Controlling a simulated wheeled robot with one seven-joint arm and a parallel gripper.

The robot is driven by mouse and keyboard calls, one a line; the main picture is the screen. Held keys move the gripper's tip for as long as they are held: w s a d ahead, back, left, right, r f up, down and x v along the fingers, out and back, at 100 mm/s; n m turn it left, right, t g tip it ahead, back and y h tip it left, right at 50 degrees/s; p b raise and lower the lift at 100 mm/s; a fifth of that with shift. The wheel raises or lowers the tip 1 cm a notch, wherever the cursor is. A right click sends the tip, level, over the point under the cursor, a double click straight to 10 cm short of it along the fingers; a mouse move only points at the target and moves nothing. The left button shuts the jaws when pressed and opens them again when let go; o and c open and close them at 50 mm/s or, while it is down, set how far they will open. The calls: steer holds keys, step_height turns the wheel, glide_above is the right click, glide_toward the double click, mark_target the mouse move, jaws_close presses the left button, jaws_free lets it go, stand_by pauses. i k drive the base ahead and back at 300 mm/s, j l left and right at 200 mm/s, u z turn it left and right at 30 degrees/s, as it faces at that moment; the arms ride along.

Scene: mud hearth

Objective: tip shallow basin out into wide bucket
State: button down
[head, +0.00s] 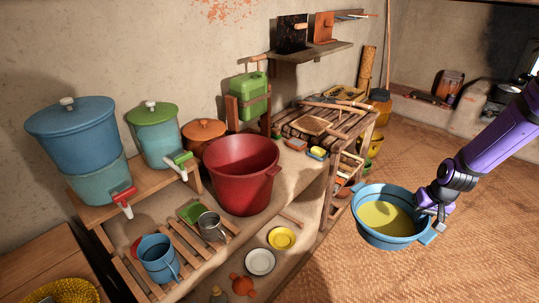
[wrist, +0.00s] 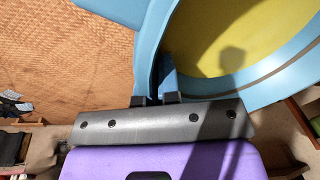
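The shallow basin (head: 367,231) is light blue with yellow contents, at the right in the head view. It looks about level and hangs in the air beside the bench. My gripper (head: 438,222) is shut on its right-hand side, at the rim or a handle. In the wrist view the fingers of my gripper (wrist: 157,99) close on a blue part of the basin (wrist: 148,40), with the yellow inside at the right. The wide bucket (head: 238,182) is dark red and stands upright on the bench, left of the basin. Its bottom inside is hidden.
A slatted rack (head: 345,119) stands between the basin and the back wall. A green jerrycan (head: 248,96) is behind the bucket. Water containers (head: 75,140) stand at the left. A metal mug (head: 211,226) and plates (head: 260,262) are in front of the bucket. Woven floor (head: 450,270) is clear at right.

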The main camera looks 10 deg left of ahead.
mark_target(241, 168)
steer(key=u, duration=0.95)
